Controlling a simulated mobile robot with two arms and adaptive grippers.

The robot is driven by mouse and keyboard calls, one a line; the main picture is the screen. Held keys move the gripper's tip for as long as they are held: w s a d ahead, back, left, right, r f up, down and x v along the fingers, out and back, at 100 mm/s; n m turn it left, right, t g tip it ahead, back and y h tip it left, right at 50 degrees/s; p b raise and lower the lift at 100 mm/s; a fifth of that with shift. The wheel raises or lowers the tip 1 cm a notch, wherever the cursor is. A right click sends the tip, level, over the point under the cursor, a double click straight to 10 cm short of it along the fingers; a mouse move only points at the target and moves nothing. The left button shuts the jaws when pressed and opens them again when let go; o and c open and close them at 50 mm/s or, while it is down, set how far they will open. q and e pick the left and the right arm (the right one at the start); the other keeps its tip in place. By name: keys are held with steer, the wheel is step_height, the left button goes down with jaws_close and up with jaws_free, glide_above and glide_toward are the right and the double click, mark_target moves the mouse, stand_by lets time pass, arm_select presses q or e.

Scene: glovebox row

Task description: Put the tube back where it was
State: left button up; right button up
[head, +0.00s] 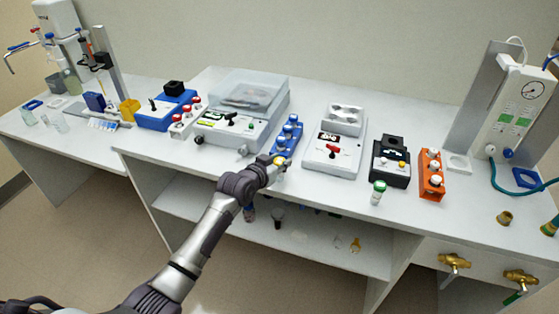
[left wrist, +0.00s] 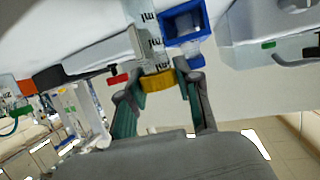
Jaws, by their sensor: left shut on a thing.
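My left gripper (head: 278,164) is shut on a tube with a yellow cap (head: 280,160) at the near end of a blue rack (head: 287,137). In the left wrist view the yellow cap (left wrist: 158,80) sits between the two fingers (left wrist: 157,76), and the clear tube body (left wrist: 147,32) with printed marks runs on from it. The blue rack's end (left wrist: 185,25) shows beside the tube there. Whether the tube touches the rack, I cannot tell. The rack holds several tubes with blue caps. My right gripper is out of view.
A white device with a red lever (head: 333,150) stands right of the rack, and a clear-lidded machine (head: 243,110) stands left. A black device (head: 390,163), an orange rack (head: 432,180) and a green-capped tube (head: 378,191) stand farther right. The bench front (head: 320,192) is mostly clear.

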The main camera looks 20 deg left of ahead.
arm_select(q)
steer(key=o, duration=1)
steer(key=shift+f, duration=0.1)
steer(key=shift+r, duration=0.25)
steer(key=shift+s, duration=0.35)
steer(key=v, duration=1.1)
steer(key=shift+s+b, duration=0.15)
steer(key=shift+b, duration=0.3)
